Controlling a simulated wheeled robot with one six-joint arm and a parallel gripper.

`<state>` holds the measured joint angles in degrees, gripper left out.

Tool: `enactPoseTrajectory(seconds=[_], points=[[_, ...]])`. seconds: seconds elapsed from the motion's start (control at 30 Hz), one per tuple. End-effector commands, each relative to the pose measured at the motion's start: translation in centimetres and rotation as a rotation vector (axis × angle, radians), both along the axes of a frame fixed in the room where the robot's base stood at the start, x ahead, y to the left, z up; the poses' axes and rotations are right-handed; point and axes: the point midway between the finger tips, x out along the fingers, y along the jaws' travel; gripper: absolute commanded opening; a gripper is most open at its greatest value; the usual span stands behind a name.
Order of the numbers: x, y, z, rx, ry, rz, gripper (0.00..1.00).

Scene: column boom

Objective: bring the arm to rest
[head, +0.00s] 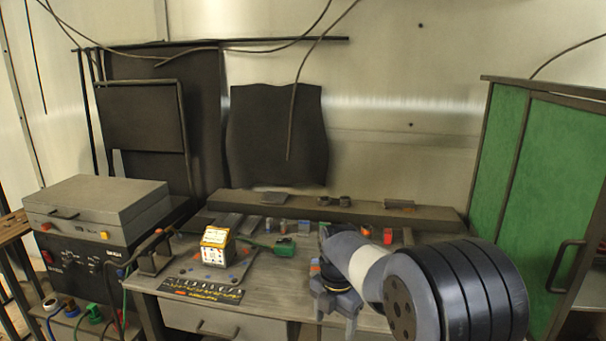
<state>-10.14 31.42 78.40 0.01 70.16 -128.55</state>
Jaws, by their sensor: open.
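My arm reaches in from the lower right in the head view and bends down over the right part of the workbench (268,291). My gripper (336,316) points downward near the bench's front edge. Its two fingers are apart, and I see nothing between them. I cannot tell how high the fingertips are above the bench. My forearm hides the bench's right end.
A small box with an orange-yellow top (215,245) and a green tool (283,246) are on the bench, left of my gripper. Grey and black equipment (88,240) stands at left. A green cabinet (560,170) stands at right.

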Motion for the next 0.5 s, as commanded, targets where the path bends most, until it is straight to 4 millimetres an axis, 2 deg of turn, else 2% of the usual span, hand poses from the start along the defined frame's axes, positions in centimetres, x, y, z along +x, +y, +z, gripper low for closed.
enactPoseTrajectory(seconds=[0.5], points=[[-0.2, -1.7, -3.2, -0.001, 0.002, -0.463, 0.65]])
